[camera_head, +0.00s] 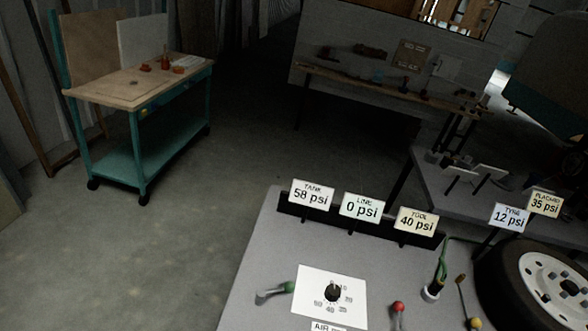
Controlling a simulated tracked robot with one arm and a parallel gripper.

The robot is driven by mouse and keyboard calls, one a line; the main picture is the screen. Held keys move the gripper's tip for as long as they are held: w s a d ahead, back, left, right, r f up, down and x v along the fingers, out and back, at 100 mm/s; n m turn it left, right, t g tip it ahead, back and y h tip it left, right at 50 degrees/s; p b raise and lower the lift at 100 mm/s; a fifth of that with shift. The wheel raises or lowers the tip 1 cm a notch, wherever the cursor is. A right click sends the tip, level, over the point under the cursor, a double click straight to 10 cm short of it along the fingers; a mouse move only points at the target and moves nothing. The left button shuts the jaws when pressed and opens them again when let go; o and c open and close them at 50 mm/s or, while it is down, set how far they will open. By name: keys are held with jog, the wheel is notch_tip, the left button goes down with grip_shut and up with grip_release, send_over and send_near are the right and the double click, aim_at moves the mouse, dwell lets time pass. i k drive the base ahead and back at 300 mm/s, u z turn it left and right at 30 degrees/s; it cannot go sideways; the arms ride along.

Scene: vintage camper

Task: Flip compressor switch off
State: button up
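A grey bench top (258,235) fills the lower middle of the head view. On it, a black knob (333,292) sits on a white numbered dial plate (313,283). Left of the dial is a lever with a green tip (288,287). Right of it stands a red-tipped lever (398,307). I cannot tell which control is the compressor switch; the only bench-top label, starting "AIR" (327,326), is cut off at the bottom edge. Signs behind read TANK 58 psi (311,194), LINE 0 psi (362,207) and TOOL 40 psi (416,221). My gripper is not in view.
A teal wheeled cart (145,160) stands at the back left. The concrete floor (200,235) between is clear.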

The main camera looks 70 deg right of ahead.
aim_at(289, 287)
jog(key=z, duration=2.55)
jog(key=k, duration=1.4)
jog(key=u, duration=0.7)
jog(key=i, duration=1)
